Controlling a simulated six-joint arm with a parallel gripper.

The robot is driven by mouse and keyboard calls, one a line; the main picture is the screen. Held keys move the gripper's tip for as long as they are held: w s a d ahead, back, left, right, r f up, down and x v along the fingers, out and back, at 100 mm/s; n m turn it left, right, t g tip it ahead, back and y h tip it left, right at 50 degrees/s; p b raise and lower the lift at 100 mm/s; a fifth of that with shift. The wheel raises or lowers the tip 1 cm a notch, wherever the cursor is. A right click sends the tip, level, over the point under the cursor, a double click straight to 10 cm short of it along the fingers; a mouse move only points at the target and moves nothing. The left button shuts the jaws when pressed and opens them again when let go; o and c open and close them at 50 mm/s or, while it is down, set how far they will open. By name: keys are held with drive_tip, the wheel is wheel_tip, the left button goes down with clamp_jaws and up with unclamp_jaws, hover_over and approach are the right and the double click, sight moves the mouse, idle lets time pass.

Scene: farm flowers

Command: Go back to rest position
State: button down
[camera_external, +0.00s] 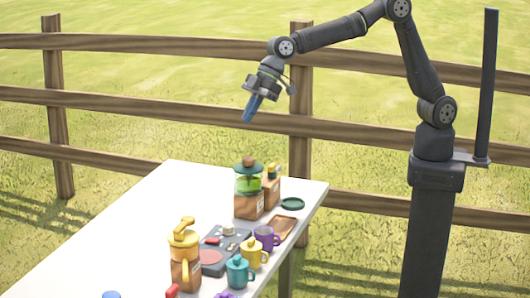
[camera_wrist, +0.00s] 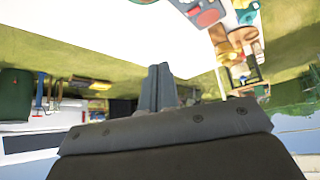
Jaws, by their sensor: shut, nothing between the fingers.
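My gripper (camera_external: 253,108) hangs in the air above and behind the far end of the white table, tilted downward. Its blue-grey fingers are shut with nothing between them. In the wrist view the closed fingers of my gripper (camera_wrist: 158,88) point toward the white table. The gripper is clear of the table and touches nothing.
The white table (camera_external: 110,240) holds a glass jar with a green lid (camera_external: 249,190), a yellow-topped pitcher (camera_external: 184,255), a grey tray (camera_external: 225,246), a purple mug (camera_external: 266,238), a yellow mug (camera_external: 254,254) and a teal mug (camera_external: 240,272). A wooden fence (camera_external: 150,108) runs behind. The table's left part is bare.

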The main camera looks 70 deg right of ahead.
drive_tip(key=shift+r, duration=0.5)
drive_tip(key=shift+f, duration=0.1)
hover_over(250, 158)
drive_tip(key=shift+d+f, duration=0.2)
drive_tip(key=shift+f, duration=3.55)
drive_tip(key=shift+r, duration=0.1)
drive_tip(key=shift+f, duration=1.55)
wheel_tip(250, 158, up, 7)
drive_tip(key=shift+r, duration=0.2)
